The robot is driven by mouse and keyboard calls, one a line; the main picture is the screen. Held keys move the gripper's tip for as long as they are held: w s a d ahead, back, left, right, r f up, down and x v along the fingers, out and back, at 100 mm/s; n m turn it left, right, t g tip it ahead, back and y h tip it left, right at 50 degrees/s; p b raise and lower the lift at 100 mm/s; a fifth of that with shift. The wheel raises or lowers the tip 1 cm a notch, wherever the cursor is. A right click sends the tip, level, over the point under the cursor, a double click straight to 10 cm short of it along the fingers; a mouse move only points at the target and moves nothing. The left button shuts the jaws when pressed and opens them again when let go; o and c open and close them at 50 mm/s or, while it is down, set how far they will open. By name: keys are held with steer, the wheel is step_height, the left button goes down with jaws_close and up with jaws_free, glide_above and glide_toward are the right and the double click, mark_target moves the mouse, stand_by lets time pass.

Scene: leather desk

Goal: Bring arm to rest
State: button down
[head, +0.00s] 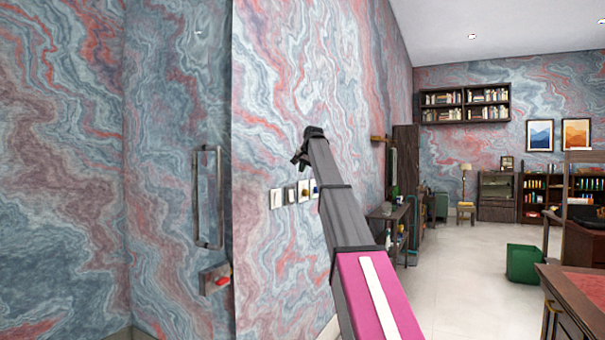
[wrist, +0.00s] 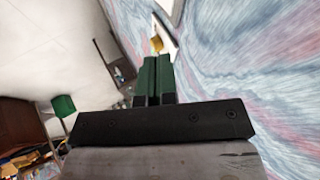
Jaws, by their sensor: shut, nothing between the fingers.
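My arm is raised and stretched out toward the marbled wall (head: 275,90) in the head view. My gripper (head: 299,161) is at its far end, small and dark, just above a row of wall switches (head: 291,195). I cannot tell its exact distance from the wall. In the wrist view the two green fingers of my gripper (wrist: 154,78) are together with nothing between them. The wrist view looks tilted, with the wall on its right and the floor on its left.
A door-like panel with a long handle (head: 207,197) and a red-buttoned box (head: 215,279) is at left. A dark side table (head: 388,218) stands along the wall. A green bin (head: 523,263) and a leather-topped desk (head: 580,295) are at right. Pale floor (head: 465,270) lies open between them.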

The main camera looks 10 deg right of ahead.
stand_by(0.3)
steer(key=s+f+n+g, duration=0.1)
steer(key=s+f, duration=0.4)
steer(key=f, duration=0.9)
steer(key=s+f+n+g, duration=0.1)
steer(key=s+f, duration=0.4)
steer(key=f, duration=0.9)
steer(key=s+f+g, duration=0.1)
steer(key=s+f, duration=0.5)
steer(key=f, duration=0.8)
steer(key=s+f+n+g+h, duration=0.1)
steer(key=s+f+n+g, duration=0.1)
steer(key=s+f, duration=1.2)
steer(key=s+f+n+g+h, duration=0.1)
steer(key=s+f+g, duration=0.1)
steer(key=s+f, duration=1.3)
steer(key=s+a, duration=0.1)
steer(key=s, duration=0.4)
steer(key=shift+s+f+n+g, duration=0.25)
steer(key=shift+n+g, duration=0.05)
steer(key=shift+n, duration=0.1)
